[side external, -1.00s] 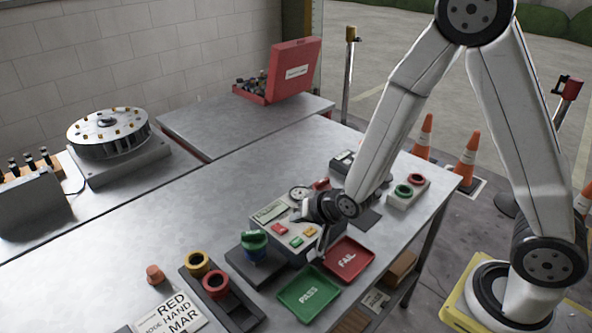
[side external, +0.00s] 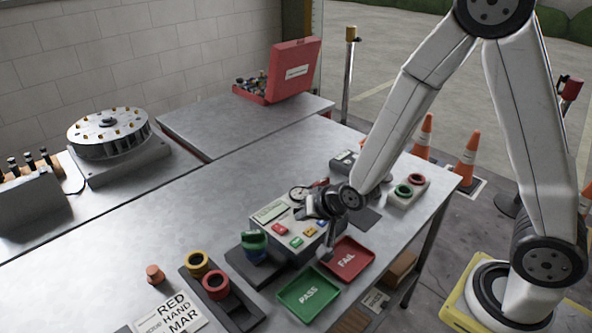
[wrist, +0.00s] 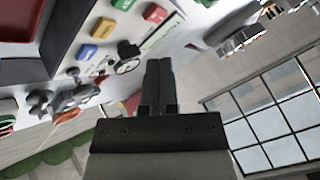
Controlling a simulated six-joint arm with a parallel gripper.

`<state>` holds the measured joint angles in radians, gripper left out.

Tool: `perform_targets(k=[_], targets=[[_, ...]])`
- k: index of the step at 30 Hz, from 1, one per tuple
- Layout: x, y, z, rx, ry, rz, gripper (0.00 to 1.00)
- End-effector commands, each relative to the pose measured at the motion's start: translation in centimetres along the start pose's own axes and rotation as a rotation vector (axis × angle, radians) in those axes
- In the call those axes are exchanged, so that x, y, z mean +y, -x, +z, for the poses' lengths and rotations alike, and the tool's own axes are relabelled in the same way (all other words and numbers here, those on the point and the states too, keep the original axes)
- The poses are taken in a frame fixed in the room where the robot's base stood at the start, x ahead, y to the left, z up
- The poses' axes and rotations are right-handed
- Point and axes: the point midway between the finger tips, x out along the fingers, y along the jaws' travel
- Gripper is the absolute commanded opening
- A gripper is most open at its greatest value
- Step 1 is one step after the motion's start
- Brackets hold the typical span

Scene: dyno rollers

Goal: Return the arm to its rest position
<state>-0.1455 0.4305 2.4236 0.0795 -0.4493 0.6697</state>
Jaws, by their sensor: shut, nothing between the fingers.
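My gripper (side external: 327,257) is at the end of my white arm, pointing down over the front edge of the control box, near the red FAIL tray (side external: 349,262). In the wrist view my gripper (wrist: 158,64) has its two fingers together with nothing between them. The control box (side external: 283,232) has coloured buttons and a dial, and part of it is hidden behind my wrist. The green PASS tray (side external: 308,296) lies just left of the FAIL tray.
A green-topped piece (side external: 255,243) stands left of the control box. The table middle is clear. Orange cones (side external: 466,158) stand beyond.

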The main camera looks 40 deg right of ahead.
Motion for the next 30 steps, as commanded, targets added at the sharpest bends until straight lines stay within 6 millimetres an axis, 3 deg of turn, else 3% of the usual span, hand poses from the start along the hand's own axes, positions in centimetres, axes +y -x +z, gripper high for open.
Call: perform_targets(k=[18, 24, 30], targets=[[5.6, 9.7, 1.0, -0.374, 0.510, 0.201, 0.00], [6.6, 11.6, 1.5, -0.453, 0.593, 0.217, 0.00], [6.8, 11.9, 1.7, -0.468, 0.607, 0.219, 0.00]])
